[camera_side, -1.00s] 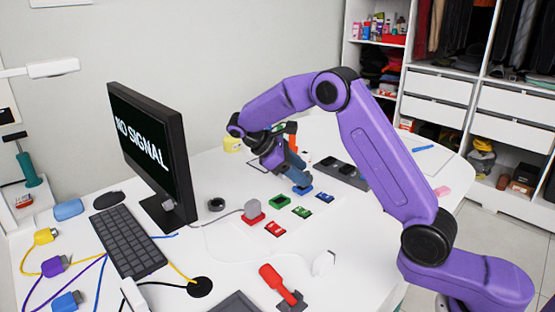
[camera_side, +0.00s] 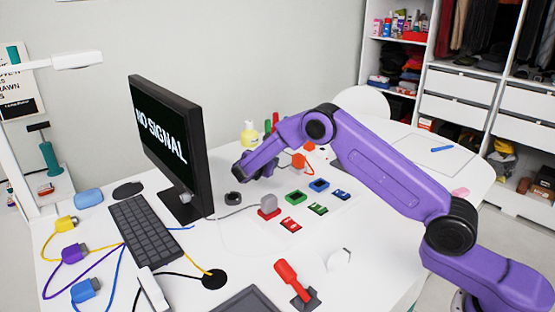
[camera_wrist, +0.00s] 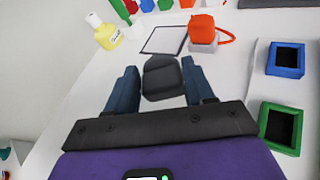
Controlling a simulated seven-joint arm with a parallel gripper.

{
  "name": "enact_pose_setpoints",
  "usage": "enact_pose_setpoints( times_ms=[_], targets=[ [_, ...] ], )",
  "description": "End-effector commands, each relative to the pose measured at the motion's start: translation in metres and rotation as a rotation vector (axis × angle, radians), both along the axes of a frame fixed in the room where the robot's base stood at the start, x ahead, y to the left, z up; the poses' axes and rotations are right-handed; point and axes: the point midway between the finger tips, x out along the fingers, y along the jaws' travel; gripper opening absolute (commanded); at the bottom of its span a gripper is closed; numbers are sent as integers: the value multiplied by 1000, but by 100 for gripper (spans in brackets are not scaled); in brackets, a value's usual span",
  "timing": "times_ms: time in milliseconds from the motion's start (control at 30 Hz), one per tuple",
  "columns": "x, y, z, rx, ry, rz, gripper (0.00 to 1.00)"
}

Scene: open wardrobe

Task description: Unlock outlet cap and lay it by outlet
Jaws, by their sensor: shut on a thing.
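My gripper (camera_wrist: 160,68) has its two blue fingers on either side of a dark grey rounded block (camera_wrist: 162,80), apparently the outlet cap, and is shut on it. In the side view my gripper (camera_side: 257,168) is low over the table beyond the red outlet, its fingertips hard to make out. The blue outlet (camera_side: 319,185) and green outlet (camera_side: 295,197) stand uncovered with dark openings. They also show at the right of the wrist view, blue (camera_wrist: 286,58) and green (camera_wrist: 281,126). The red outlet (camera_side: 268,213) has a grey piece on top.
A black-outlined square (camera_wrist: 163,40) lies just beyond the held block. An orange piece on a pale base (camera_wrist: 203,28) and a yellow bottle (camera_wrist: 104,33) are near it. The monitor (camera_side: 168,145) stands left. A red-handled tool (camera_side: 288,275) lies in front.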

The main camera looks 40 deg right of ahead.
Motion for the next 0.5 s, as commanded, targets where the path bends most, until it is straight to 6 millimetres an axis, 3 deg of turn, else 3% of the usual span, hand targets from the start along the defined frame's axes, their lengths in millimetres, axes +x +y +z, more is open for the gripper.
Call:
enact_pose_setpoints(
  times_ms=[500],
  targets=[
    [-1, -1, -41, 0, 1, -3, 0]
  ],
)
